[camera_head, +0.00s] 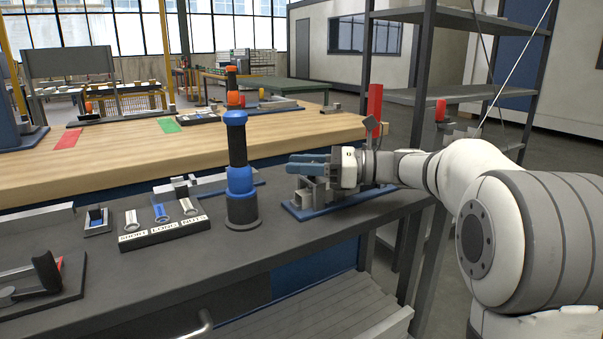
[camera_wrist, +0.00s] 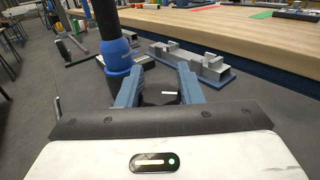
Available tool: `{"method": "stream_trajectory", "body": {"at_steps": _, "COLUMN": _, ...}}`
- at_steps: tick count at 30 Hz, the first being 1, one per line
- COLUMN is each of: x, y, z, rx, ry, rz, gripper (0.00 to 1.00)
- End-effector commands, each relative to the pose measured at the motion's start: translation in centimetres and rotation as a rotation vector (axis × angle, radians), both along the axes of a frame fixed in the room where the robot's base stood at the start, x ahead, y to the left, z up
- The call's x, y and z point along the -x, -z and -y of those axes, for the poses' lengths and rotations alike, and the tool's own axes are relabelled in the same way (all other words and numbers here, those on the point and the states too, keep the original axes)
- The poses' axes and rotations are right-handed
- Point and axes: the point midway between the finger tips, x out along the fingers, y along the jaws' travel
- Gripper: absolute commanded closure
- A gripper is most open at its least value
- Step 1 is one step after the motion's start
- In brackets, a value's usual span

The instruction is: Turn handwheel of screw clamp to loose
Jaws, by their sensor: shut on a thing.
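The screw clamp (camera_head: 313,190), grey blocks on a blue base, stands near the right end of the dark bench. My gripper (camera_head: 291,163) reaches in from the right, level, with its blue fingers over the clamp and pointing left. In the wrist view, my gripper (camera_wrist: 160,78) has its two fingers on either side of a small dark piece (camera_wrist: 167,97) with a light bar. This piece seems to be the handwheel; my fingers and palm hide much of it. The head view does not show the handwheel clearly.
A tall black and blue column (camera_head: 240,175) stands close left of my fingertips. A black tray of labelled parts (camera_head: 165,233) lies further left. A metal shelf (camera_head: 425,60) stands behind my arm.

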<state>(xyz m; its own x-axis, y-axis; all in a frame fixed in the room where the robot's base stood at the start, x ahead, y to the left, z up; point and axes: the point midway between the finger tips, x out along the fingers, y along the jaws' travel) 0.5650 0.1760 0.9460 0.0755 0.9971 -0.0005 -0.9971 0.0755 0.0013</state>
Motion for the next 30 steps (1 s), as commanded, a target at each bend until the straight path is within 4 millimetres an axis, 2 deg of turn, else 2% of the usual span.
{"method": "stream_trajectory", "body": {"at_steps": 1, "x": 0.09, "y": 0.46, "z": -0.07, "rx": 0.003, "ry": -0.039, "rz": -0.002, "gripper": 0.9}}
{"method": "stream_trajectory", "body": {"at_steps": 12, "x": 0.47, "y": 0.28, "z": -0.11, "rx": 0.0, "ry": -0.201, "rz": -0.005, "gripper": 0.9}}
{"method": "stream_trajectory", "body": {"at_steps": 29, "x": 0.62, "y": 0.16, "z": -0.15, "rx": 0.0, "ry": -0.23, "rz": -0.003, "gripper": 0.9}}
{"method": "stream_trajectory", "body": {"at_steps": 30, "x": 0.62, "y": 0.16, "z": -0.15, "rx": 0.0, "ry": -0.23, "rz": -0.003, "gripper": 0.65}}
